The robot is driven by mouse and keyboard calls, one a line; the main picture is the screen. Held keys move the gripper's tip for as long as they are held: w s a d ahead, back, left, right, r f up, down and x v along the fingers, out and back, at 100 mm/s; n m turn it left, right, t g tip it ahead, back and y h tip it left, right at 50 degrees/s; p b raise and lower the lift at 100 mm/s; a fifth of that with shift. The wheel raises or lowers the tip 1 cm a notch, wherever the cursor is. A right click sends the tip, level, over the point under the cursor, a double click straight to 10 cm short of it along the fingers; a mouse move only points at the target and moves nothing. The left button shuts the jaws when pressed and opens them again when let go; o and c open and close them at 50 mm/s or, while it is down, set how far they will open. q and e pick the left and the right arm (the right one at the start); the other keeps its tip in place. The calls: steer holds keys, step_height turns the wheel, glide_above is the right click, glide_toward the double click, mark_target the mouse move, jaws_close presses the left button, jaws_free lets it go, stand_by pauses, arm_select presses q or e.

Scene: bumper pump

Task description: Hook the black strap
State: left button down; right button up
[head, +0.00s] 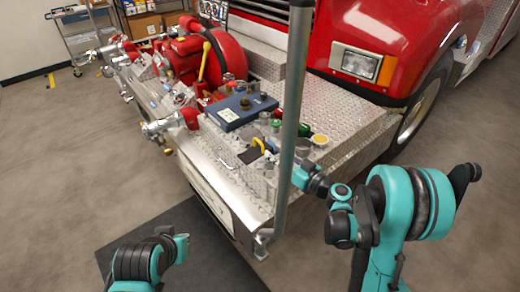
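I cannot clearly make out a black strap. A small black piece (269,151) lies by a yellow curved handle (259,143) on the bumper deck, too small to tell if it is the strap. My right gripper (305,174) reaches in from the right, low over the deck beside the grey upright pole. The pole and the small size hide its fingers, and I see nothing held in it. Of my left arm only teal and black links show at the bottom; its gripper is not visible.
The grey pole (291,120) stands at the bumper's (225,193) front corner, close to my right arm. A blue box (241,110), a green-topped item (276,124) and a red hose reel (226,54) crowd the deck. A cart (84,38) stands at the back left. The left floor is clear.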

mark_target(261, 144)
steer(key=b+x, duration=0.1)
steer(key=x, duration=0.6)
steer(key=shift+w+a, duration=0.2)
steer(key=shift+c, duration=0.3)
jaws_close()
